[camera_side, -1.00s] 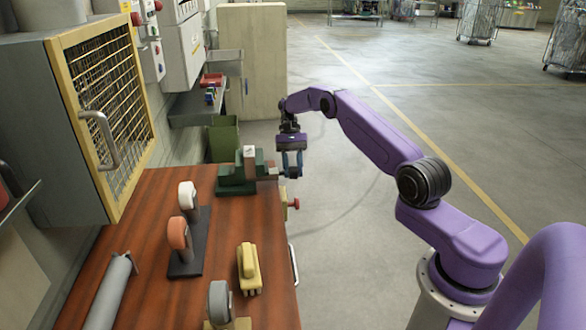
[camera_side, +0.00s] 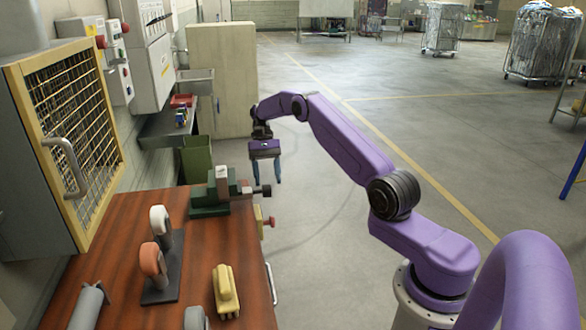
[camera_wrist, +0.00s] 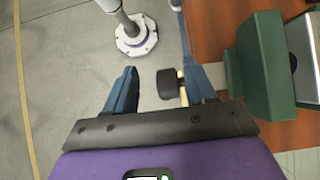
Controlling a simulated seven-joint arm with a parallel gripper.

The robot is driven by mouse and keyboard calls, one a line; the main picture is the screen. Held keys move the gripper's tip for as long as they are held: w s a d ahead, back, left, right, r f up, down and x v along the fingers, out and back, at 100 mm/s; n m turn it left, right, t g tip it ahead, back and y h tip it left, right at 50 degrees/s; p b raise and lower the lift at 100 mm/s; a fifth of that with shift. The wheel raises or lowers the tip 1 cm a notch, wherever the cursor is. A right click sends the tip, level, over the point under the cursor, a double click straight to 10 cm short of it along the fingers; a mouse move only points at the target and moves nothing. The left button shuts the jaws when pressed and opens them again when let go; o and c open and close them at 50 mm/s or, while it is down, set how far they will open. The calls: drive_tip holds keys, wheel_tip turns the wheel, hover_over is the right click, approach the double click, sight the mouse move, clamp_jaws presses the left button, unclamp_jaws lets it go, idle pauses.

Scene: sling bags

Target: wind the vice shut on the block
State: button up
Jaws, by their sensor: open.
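The green vice (camera_side: 210,198) stands at the far right corner of the wooden bench, and part of its green body (camera_wrist: 268,70) fills the right of the wrist view. A pale block with a reddish lower part (camera_side: 222,182) sits upright at the vice's jaws. Whether the jaws touch it is unclear. The vice's dark handle knob (camera_side: 265,191) sticks out past the bench edge. My gripper (camera_side: 267,183) is open and points down at this handle end. In the wrist view, the black knob (camera_wrist: 168,84) shows between the spread fingers of my gripper (camera_wrist: 158,78), with no grip on it.
The wooden bench (camera_side: 190,255) holds a yellow item (camera_side: 226,290), a stand with white and orange rounded pieces (camera_side: 160,285) and a grey cylinder (camera_side: 88,305). A red button (camera_side: 271,222) juts from the bench front. A green bin (camera_side: 196,160) stands behind.

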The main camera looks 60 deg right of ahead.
drive_tip(key=s+a+r, duration=0.4)
drive_tip(key=s+r, duration=0.4)
drive_tip(key=s, duration=0.4)
drive_tip(key=shift+s+r, duration=0.25)
drive_tip(key=shift+r, duration=0.15)
drive_tip(key=s+a+r+n+t+h, duration=0.1)
drive_tip(key=s+a+n+h, duration=0.2)
drive_tip(key=a+n, duration=0.3)
drive_tip(key=s+a+r+n+t+h, duration=0.15)
drive_tip(key=s+a+n, duration=0.25)
drive_tip(key=a, duration=0.4)
drive_tip(key=s+a+n+t, duration=0.3)
drive_tip(key=s+n, duration=0.8)
drive_tip(key=s, duration=0.5)
drive_tip(key=shift+s+a+f+n+h, duration=0.2)
drive_tip(key=shift+a+f+n+h, duration=0.2)
drive_tip(key=shift+a, duration=0.3)
